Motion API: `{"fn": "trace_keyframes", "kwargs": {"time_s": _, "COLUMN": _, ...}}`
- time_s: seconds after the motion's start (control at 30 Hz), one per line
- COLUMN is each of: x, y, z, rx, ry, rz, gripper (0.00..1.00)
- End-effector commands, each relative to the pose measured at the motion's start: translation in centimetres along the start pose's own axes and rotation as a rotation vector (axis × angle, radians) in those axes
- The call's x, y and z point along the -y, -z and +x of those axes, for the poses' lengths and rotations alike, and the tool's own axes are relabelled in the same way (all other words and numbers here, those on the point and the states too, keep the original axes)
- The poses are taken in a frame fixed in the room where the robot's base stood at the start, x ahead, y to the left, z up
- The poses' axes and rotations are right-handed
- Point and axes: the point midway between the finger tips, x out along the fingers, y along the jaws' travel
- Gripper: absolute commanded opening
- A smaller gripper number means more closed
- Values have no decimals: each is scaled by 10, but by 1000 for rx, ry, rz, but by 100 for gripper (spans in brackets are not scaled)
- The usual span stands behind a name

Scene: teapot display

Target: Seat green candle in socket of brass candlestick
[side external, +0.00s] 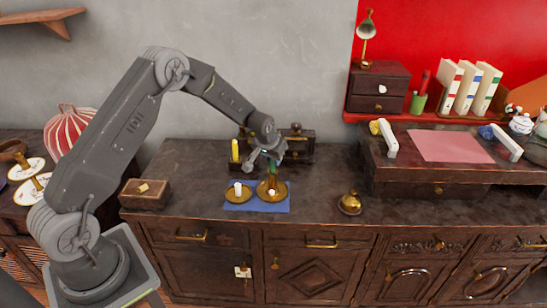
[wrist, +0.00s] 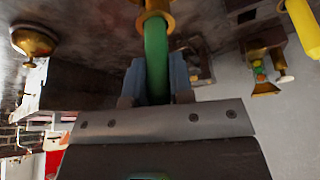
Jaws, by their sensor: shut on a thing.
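My gripper (side external: 267,160) is shut on the green candle (wrist: 156,55), with a finger on each side of it in the wrist view. The green candle also shows as a thin upright strip in the side view (side external: 272,169). The brass candlestick (side external: 279,193) stands on a blue mat (side external: 265,209), directly under my gripper. In the wrist view, the candle's far end meets the brass socket (wrist: 152,14) and the rim hides that end. I cannot tell how deep it sits.
A second brass candlestick (side external: 238,197) with a short white candle stands close on the left. A yellow candle (side external: 235,150) stands behind it. A brass bell (side external: 350,204) is to the right and a wooden box (side external: 145,194) to the left. The cabinet top between mat and bell is clear.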

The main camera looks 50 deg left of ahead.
Motion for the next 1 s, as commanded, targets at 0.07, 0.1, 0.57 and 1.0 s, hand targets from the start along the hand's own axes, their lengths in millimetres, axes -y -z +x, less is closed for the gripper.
{"fn": "trace_keyframes", "kwargs": {"time_s": 0.07, "x": 0, "y": 1, "z": 0, "rx": -3, "ry": 0, "rz": -1, "gripper": 0}}
{"fn": "trace_keyframes", "kwargs": {"time_s": 0.1, "x": 0, "y": 1, "z": -1, "rx": -3, "ry": 0, "rz": 0, "gripper": 0}}
{"fn": "trace_keyframes", "kwargs": {"time_s": 0.57, "x": 0, "y": 0, "z": 2, "rx": -2, "ry": 0, "rz": 0, "gripper": 43}}
{"fn": "trace_keyframes", "kwargs": {"time_s": 1.0, "x": 0, "y": 2, "z": -12, "rx": -5, "ry": 0, "rz": 0, "gripper": 47}}
